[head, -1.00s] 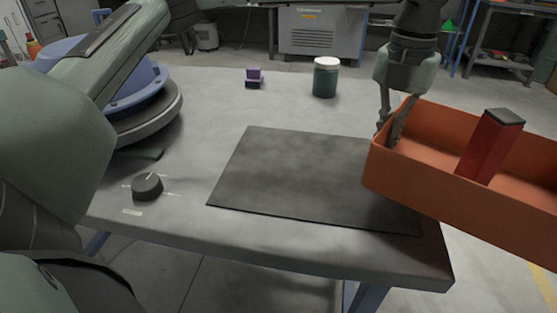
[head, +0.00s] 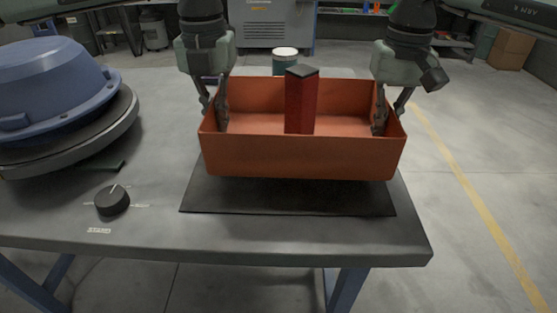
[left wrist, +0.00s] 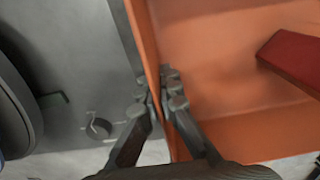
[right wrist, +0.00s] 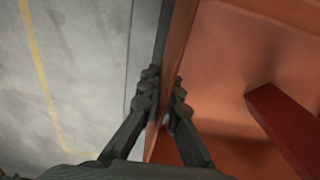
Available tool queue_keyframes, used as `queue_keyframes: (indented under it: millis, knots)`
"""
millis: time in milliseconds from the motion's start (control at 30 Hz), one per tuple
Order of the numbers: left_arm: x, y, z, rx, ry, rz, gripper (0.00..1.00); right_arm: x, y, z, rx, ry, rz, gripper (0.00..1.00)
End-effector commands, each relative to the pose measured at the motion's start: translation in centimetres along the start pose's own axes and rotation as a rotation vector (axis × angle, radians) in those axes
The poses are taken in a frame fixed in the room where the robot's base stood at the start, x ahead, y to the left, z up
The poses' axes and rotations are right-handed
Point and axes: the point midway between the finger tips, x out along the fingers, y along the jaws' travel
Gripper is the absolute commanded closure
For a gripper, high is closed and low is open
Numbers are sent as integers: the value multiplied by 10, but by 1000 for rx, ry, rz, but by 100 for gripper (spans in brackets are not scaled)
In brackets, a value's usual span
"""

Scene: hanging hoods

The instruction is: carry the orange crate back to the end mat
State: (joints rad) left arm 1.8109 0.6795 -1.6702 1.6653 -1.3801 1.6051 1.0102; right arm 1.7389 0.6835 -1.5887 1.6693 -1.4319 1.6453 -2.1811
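The orange crate (head: 300,158) is in the middle of the head view, level, with a red block with a dark top (head: 301,105) standing inside it. My left gripper (head: 221,118) is shut on the crate's left wall, with one finger on each side of it; this also shows in the left wrist view (left wrist: 165,95). My right gripper (head: 381,115) is shut on the right wall in the same way, also in the right wrist view (right wrist: 163,98). The black mat (head: 288,203) lies under the crate. The crate appears a little above it, and hides the mat's rear part.
A blue dome on a round grey base (head: 50,90) stands on the table at left, with a black knob (head: 112,200) in front. A jar with a white lid (head: 286,58) stands behind the crate. The table's right edge is close to the mat; floor lies beyond.

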Motion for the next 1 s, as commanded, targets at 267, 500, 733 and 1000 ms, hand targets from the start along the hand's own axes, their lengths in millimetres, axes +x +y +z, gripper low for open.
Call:
queue_keyframes:
  millis: [267,500,733,1000]
  knots:
    - [-1,2,1,-4,-1,4,100,-1,3,-1,5,1,5,100]
    - [-1,2,1,-4,-1,4,100,0,3,-1,4,1,5,100]
    - [4,2,1,-4,-1,4,100,4,3,-1,4,1,5,100]
    - [20,2,1,-4,-1,4,100,20,3,-1,4,1,5,100]
